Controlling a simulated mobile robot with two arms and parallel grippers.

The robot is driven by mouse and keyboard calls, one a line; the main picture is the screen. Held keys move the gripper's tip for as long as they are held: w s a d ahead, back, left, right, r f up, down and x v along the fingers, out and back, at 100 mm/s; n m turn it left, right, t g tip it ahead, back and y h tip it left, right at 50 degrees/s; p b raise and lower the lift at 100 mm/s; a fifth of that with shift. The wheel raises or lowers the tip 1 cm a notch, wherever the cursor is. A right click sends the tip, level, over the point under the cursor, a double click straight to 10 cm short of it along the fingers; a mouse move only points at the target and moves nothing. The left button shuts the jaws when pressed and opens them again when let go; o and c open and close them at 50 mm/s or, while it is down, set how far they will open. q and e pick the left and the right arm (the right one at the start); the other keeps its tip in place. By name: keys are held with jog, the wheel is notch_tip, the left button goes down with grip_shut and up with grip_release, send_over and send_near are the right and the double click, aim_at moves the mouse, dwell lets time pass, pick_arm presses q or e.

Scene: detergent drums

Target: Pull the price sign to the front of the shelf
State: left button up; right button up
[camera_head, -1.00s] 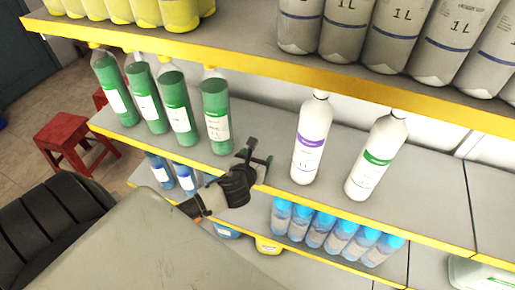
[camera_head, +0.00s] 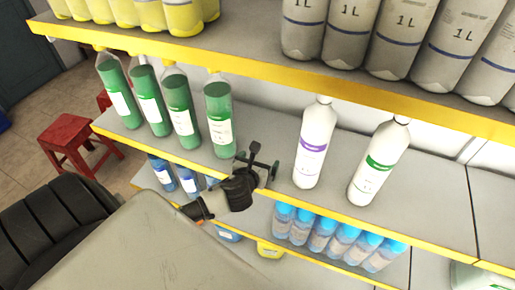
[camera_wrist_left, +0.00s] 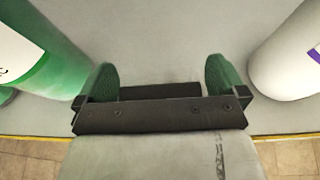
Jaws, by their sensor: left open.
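My left gripper (camera_head: 265,160) is open at the front of the middle shelf (camera_head: 300,205), in the gap between the green bottles and the white bottles. In the left wrist view its two green-padded fingers (camera_wrist_left: 162,78) stand wide apart above the grey shelf surface. A dark flat strip (camera_wrist_left: 160,91) shows between them, close to the gripper body. I cannot tell whether this strip is the price sign or part of the gripper. No price sign can be made out clearly in the head view. My right gripper is not in view.
A green bottle (camera_head: 218,118) stands just left of the gripper. A white bottle with a purple band (camera_head: 314,145) stands to its right, and one with a green band (camera_head: 378,165) farther right. The upper shelf's yellow edge (camera_head: 250,72) runs overhead. Blue bottles (camera_head: 320,236) stand below.

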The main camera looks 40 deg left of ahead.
pick_arm(q)
jog(key=s+d+r+n+g+h+b, duration=0.15)
jog(key=s+d+n+g, duration=0.35)
jog(key=s+n, duration=0.85)
jog(key=s+d+n+g+h, duration=0.2)
jog(key=s+d+n+g, duration=0.25)
jog(key=s+n, duration=0.9)
notch_tip(320, 180, down, 32)
jog(key=w+d+n+g+b, duration=0.1)
jog(key=w+n+b, duration=0.1)
jog(key=n+b, duration=0.2)
jog(key=s+a+f+g+b, duration=0.1)
jog(key=s+a+f+b, duration=0.1)
jog(key=s+f, duration=1.3)
notch_tip(320, 180, down, 2)
jog(key=shift+s+a+f+b, duration=0.1)
jog(key=shift+s+a+b, duration=0.1)
jog(key=shift+a+b, duration=0.25)
jog(key=shift+g, duration=0.25)
